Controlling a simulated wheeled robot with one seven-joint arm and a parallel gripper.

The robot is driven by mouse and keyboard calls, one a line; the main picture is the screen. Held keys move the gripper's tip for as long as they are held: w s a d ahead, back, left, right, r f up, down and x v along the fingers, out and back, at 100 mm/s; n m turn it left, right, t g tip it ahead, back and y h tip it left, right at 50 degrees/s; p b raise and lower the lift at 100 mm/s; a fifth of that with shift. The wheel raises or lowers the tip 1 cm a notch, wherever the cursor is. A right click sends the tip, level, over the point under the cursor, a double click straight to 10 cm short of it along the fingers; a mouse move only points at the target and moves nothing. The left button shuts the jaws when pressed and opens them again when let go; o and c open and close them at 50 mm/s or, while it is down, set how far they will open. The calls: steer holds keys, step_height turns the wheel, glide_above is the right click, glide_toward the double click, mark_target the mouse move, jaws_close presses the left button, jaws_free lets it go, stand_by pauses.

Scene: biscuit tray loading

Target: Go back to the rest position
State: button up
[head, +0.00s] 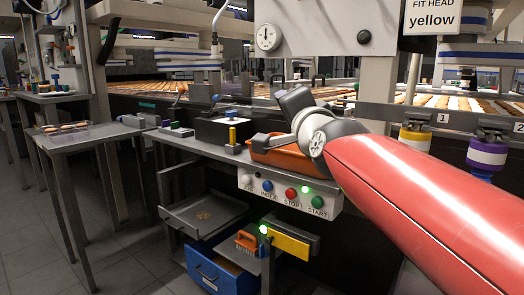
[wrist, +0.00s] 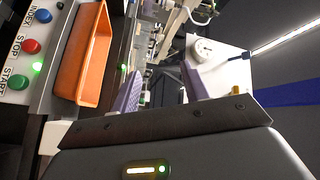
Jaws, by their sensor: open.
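My gripper (wrist: 162,82) shows in the wrist view with its two purple fingers apart and nothing between them. In the head view my red arm reaches in from the lower right, and its dark wrist end is over the workbench, above an orange tray (head: 284,154). The fingers cannot be made out clearly there. The orange tray also shows in the wrist view (wrist: 72,73), to the left of the fingers and apart from them.
A button panel (head: 246,180) with a lit green light is on the bench front. Below are an open grey drawer (head: 180,213) and a blue drawer (head: 211,278). A side table (head: 85,140) stands left. The conveyor with biscuits (head: 155,88) runs behind. Floor at lower left is clear.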

steer(key=s+d+f+n+g+h+p, duration=0.1)
steer(key=s+d+f+n+g, duration=0.2)
steer(key=s+f, duration=0.5)
steer(key=s+d+f+n+g+h, duration=0.1)
steer(key=s+d+f+n+g, duration=0.2)
steer(key=f, duration=1)
steer(key=s+d+f+n+g+h+p, duration=0.1)
steer(key=s+d+f+n+g+h, duration=0.1)
steer(key=s+d+f+n+g, duration=0.2)
steer(key=s+f+g, duration=0.3)
steer(key=s+f, duration=0.3)
steer(key=s, duration=0.4)
steer(key=shift+f+p, duration=0.3)
steer(key=shift+f, duration=0.05)
